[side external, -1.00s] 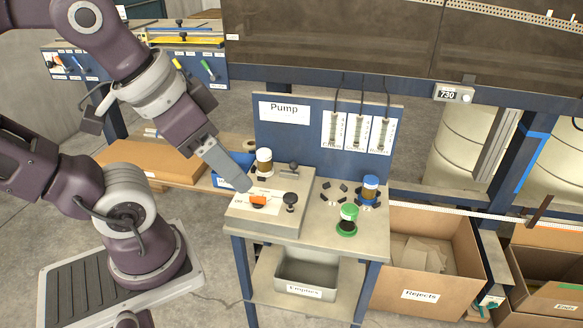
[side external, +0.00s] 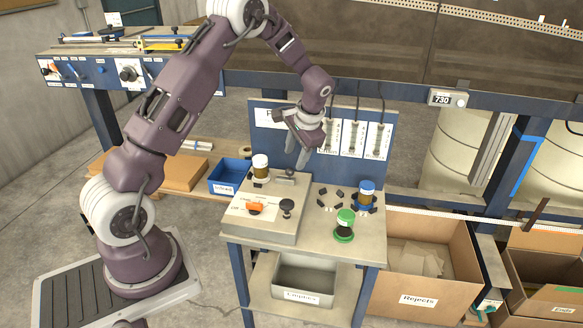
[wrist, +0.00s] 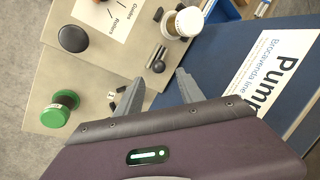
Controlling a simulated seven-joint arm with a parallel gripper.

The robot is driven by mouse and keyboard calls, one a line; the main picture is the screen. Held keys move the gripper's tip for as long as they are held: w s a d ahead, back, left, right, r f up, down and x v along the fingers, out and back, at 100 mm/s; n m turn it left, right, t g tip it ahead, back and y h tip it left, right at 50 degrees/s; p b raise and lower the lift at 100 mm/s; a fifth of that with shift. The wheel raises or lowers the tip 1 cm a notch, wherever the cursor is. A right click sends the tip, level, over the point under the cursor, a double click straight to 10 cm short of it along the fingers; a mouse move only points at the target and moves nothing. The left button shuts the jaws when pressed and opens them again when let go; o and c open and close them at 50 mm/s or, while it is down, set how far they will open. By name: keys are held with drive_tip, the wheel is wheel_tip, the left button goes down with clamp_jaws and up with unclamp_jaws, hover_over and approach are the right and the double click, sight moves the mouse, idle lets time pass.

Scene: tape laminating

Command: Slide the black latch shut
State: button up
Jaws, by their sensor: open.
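The black latch (side external: 285,176) is a small dark bar with a knob at the back of the grey pump box's top. In the wrist view the latch (wrist: 156,57) lies beside a white-capped brown jar (wrist: 183,22), which also shows in the side view (side external: 260,167). My gripper (side external: 298,154) is open and empty, pointing down just above and behind the latch. In the wrist view its fingertips (wrist: 157,82) are spread apart, with the latch beyond the gap. I cannot tell how far along its travel the latch sits.
An orange switch (side external: 255,208) and a black round knob (side external: 287,207) sit on the same box. The blue "Pump" panel (wrist: 222,75) rises close behind my gripper.

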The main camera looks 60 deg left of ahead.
sight(291, 169)
drive_tip(key=x, duration=0.6)
clamp_jaws()
idle(1.2)
